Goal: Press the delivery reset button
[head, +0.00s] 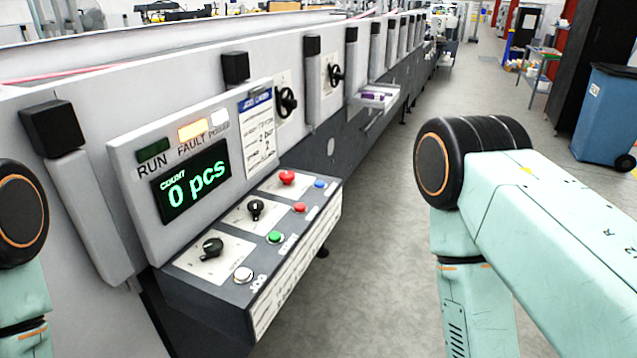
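The control console (188,290) of the folder gluer juts from the machine's side. On its sloped top are a blue button (320,184), a red button (299,207), a green button (274,237) and a white button (243,274), in a row along the front edge. A red mushroom button (287,177) and two black selector knobs, the upper (255,209) and the lower (212,247), sit behind them. "JOG" is printed by the white button; the other small labels are unreadable, so I cannot tell which is delivery reset. Neither gripper is in view; only parts of my arms show.
The display (192,182) above the console reads 0 pcs. The amber FAULT lamp (192,131) is lit. Black handwheels (287,101) and posts line the machine. A purple-loaded tray (375,96) sticks out farther along. The aisle floor (380,230) is clear; a blue bin (604,113) stands right.

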